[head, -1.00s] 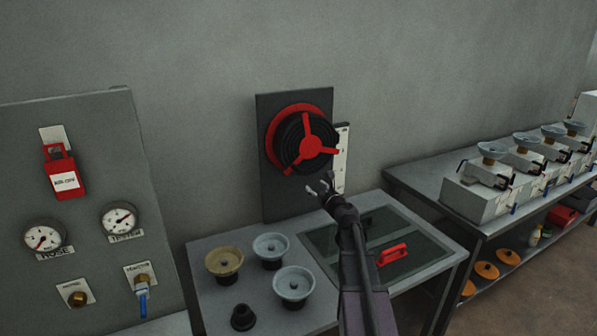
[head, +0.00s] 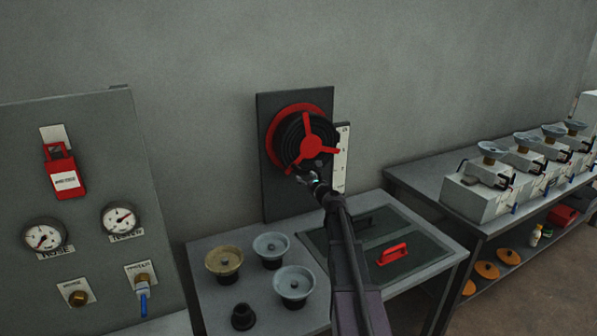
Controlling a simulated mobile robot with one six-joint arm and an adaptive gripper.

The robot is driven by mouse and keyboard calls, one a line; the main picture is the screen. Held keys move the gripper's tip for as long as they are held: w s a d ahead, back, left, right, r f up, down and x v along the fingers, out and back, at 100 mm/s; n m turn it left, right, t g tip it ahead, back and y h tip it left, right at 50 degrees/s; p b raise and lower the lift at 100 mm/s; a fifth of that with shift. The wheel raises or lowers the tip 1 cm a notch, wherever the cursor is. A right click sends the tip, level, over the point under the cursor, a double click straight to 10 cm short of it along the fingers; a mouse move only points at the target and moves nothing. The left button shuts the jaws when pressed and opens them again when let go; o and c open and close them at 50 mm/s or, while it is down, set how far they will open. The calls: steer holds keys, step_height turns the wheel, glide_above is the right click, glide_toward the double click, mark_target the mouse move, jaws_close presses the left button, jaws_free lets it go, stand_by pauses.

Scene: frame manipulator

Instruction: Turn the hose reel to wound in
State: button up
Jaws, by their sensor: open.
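The hose reel (head: 312,144) is mounted on a dark upright board (head: 278,199) against the wall. It has a red rear disc, black coiled hose and a red three-spoke handle on its front. One spoke points up, one points right and one points down to the left. My gripper (head: 308,174) is open at the lower edge of the reel, in front of it in this view. I cannot tell whether it touches the reel. A white scale plate (head: 341,160) stands at the reel's right, with its markings too small to read.
A table (head: 205,257) below holds several round cups and a dark panel with a red handle (head: 392,254). A gauge panel (head: 85,180) with a red tag stands at left. A bench (head: 424,188) with several machines is at right.

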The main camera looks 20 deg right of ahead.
mark_target(302, 173)
steer(key=shift+w+a, duration=0.15)
steer(key=shift+w, duration=3.05)
steer(key=shift+c, duration=0.3)
jaws_close()
